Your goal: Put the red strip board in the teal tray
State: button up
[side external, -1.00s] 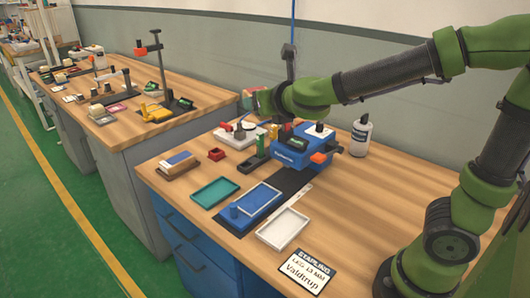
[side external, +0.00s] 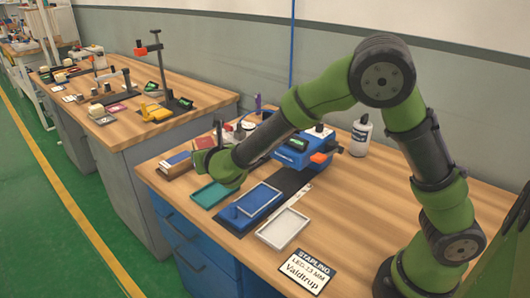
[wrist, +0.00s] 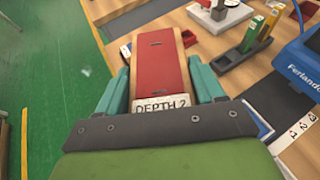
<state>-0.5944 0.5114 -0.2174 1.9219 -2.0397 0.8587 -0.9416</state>
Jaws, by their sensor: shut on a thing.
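The red strip board (wrist: 160,62) lies lengthwise between the two teal fingers of my gripper (wrist: 160,82) in the wrist view. A white label reading "DEPTH 2" shows at its near end, and pale wood shows along its edges. My gripper is shut on it. In the side view my gripper (side external: 209,160) is low over the left part of the bench, just behind the teal tray (side external: 208,195). My forearm and hand hide the tray's back right part. I cannot tell whether the board touches anything below.
A blue fixture (side external: 250,203) and a white tray (side external: 283,228) lie right of the teal tray. A blue machine (side external: 298,150) and white bottle (side external: 361,136) stand behind. The bench's right side is clear.

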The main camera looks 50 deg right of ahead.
aim_at(207, 201)
jog(key=w+f+m+g+h, duration=0.1)
jog(key=f, duration=0.3)
jog(key=w+f+m+h, duration=0.1)
jog(key=f, duration=0.4)
jog(key=w+f+m+g+h, duration=0.1)
jog(key=f, duration=0.3)
jog(key=shift+w+a+f+m+g+h, duration=0.15)
jog(key=shift+a+f+m+g+h, duration=0.15)
jog(key=shift+m, duration=0.1)
jog(key=shift+f, duration=0.2)
jog(key=o, duration=1.2)
